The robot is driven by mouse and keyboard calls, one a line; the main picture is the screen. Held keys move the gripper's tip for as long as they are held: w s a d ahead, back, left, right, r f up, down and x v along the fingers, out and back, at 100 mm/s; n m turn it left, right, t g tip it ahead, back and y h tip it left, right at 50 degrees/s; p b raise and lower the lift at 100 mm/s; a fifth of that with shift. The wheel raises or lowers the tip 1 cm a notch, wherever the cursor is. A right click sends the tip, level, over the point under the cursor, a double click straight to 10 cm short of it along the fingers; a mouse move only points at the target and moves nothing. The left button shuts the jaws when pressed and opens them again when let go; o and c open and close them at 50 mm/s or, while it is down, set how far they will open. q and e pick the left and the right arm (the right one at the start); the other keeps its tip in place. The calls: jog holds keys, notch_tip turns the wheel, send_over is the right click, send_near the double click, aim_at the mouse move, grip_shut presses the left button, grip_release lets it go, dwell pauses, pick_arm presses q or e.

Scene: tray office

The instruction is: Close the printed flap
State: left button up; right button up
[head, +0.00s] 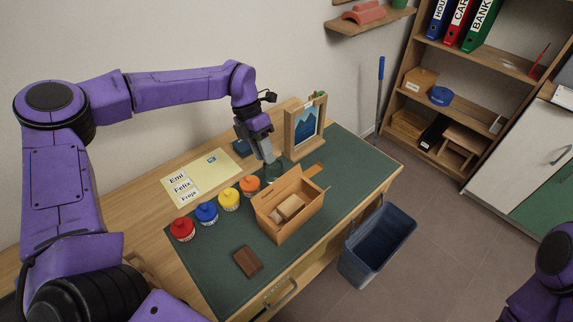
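I cannot make out print on either one. My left gripper (270,158) points down just behind the box, apart from it, near the picture frame. Its fingers are too small to tell if they are open. My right gripper is out of view; only part of my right arm shows at the lower right.
A picture frame (304,126) stands behind the box, near my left gripper. Red, blue, yellow and orange pots (229,199) line the box's left side. A dark brown block (248,261) lies in front. A name sheet (201,178) lies behind the pots. A bin (377,245) stands beside the desk.

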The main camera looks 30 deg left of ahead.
aim_at(275, 182)
pick_arm(q)
jog(key=p+x, duration=0.2)
jog(key=x, duration=0.8)
jog(key=shift+w, duration=0.15)
jog(key=shift+d+f, duration=0.1)
jog(key=shift+f, duration=0.15)
grip_shut()
